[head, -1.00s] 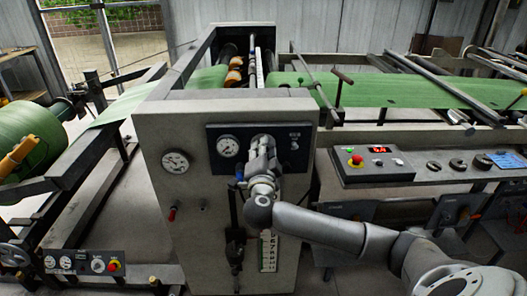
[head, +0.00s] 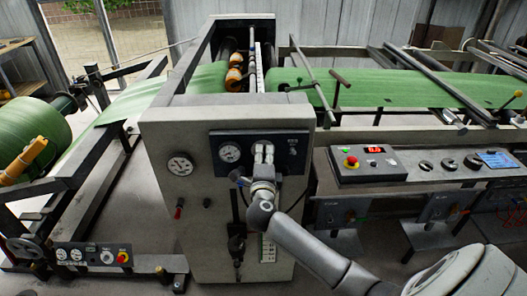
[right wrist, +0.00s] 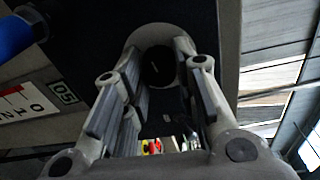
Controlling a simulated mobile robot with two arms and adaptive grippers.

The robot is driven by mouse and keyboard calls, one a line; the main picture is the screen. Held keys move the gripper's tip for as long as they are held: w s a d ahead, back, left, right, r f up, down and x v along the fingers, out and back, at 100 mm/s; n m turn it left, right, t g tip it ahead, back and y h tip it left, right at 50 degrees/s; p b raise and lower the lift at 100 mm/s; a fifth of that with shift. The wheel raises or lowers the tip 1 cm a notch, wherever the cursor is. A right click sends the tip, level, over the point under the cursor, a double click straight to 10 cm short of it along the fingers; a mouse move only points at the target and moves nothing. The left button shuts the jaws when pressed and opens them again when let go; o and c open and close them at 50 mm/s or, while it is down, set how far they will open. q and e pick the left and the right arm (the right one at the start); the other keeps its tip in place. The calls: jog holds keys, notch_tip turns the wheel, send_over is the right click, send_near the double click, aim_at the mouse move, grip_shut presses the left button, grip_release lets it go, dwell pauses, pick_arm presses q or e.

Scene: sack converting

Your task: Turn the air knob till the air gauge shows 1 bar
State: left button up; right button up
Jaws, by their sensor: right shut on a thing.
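My right gripper (head: 263,150) is at the dark panel (head: 288,165) on the front of the grey cabinet. In the right wrist view, a round black knob (right wrist: 157,68) with a short pale mark sits between its fingers, and the gripper is shut on it. In the head view the gripper hides the knob. My left gripper is not in view.
A second gauge (head: 180,165) is on the cabinet face, left of the panel. A control box (head: 370,165) with a red button and red display stands at the right. A green roll (head: 30,130) is at the far left. A blue part (right wrist: 14,37) shows near the gripper in the wrist view.

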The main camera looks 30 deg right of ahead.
jog(key=m+p, duration=0.1)
jog(key=m, duration=0.4)
jog(key=shift+f+y+p, duration=0.15)
jog(key=shift+y+p, duration=0.15)
jog(key=shift+p, duration=0.05)
jog(key=shift+m, duration=0.3)
jog(key=o, duration=1)
jog(key=shift+o, duration=0.2)
jog(key=v, duration=1.2)
